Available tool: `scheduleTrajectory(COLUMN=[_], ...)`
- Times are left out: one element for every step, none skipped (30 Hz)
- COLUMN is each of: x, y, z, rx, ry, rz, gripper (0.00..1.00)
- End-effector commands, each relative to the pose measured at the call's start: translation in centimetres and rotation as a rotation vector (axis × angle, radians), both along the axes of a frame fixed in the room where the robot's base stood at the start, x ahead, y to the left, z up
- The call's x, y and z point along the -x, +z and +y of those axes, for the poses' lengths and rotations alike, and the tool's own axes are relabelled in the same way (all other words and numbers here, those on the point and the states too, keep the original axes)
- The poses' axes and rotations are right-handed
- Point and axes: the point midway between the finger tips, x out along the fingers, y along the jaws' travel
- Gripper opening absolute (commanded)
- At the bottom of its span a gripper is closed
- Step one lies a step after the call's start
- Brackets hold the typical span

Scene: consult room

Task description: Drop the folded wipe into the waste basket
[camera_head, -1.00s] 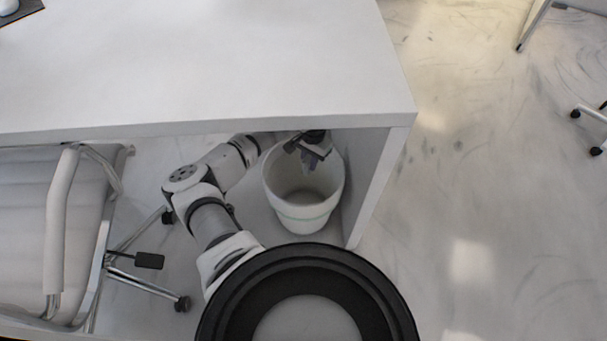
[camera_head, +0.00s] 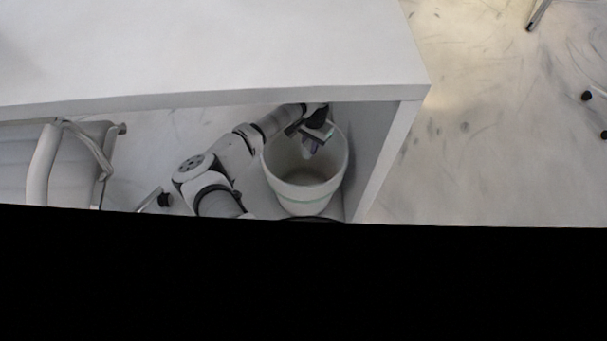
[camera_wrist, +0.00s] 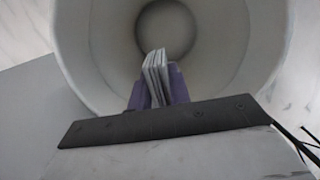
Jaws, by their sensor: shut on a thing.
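The folded wipe (camera_wrist: 155,72) is a small stack of white layers, held upright between the purple fingers of my gripper (camera_wrist: 158,88) in the wrist view. The white waste basket (camera_head: 304,205) stands on the floor under the desk, beside its right side panel. In the head view my gripper (camera_head: 311,145) is at the basket's back rim, over its mouth. In the wrist view the basket's inner wall (camera_wrist: 235,40) surrounds the fingers, and its round bottom shows beyond the wipe. The wipe is too small to make out in the head view.
The white desk top (camera_head: 210,50) hangs over my arm and the basket. Its side panel (camera_head: 385,160) stands close on the basket's right. A grey chair (camera_head: 60,165) is at the left. Open floor (camera_head: 490,150) lies to the right. The lower head view is black.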

Motion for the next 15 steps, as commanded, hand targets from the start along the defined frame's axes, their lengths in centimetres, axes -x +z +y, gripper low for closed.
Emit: scheduleTrajectory(x=[-0.01, -0.02, -0.01, -0.01, 0.00, 0.00, 0.00, 0.00, 0.00, 0.00, 0.00, 0.00, 0.00, 0.00, 0.00], y=[0.03, 0.05, 0.06, 0.06, 0.06, 0.06, 0.06, 0.06, 0.06, 0.06, 0.06, 0.06, 0.06, 0.06, 0.06], z=[0.01, 0.01, 0.00, 0.02, 0.01, 0.01, 0.01, 0.01, 0.01, 0.01, 0.01, 0.01, 0.01, 0.01, 0.01], rx=[0.000, 0.000, 0.000, 0.000, 0.000, 0.000, 0.000, 0.000, 0.000, 0.000, 0.000, 0.000, 0.000, 0.000, 0.000], ry=[0.000, 0.000, 0.000, 0.000, 0.000, 0.000, 0.000, 0.000, 0.000, 0.000, 0.000, 0.000, 0.000, 0.000, 0.000], rz=[0.000, 0.000, 0.000, 0.000, 0.000, 0.000, 0.000, 0.000, 0.000, 0.000, 0.000, 0.000, 0.000, 0.000, 0.000], gripper=[0.00, 0.00, 0.00, 0.00, 0.00, 0.23, 0.27, 0.31, 0.36, 0.40, 0.44, 0.44, 0.44, 0.44, 0.44])
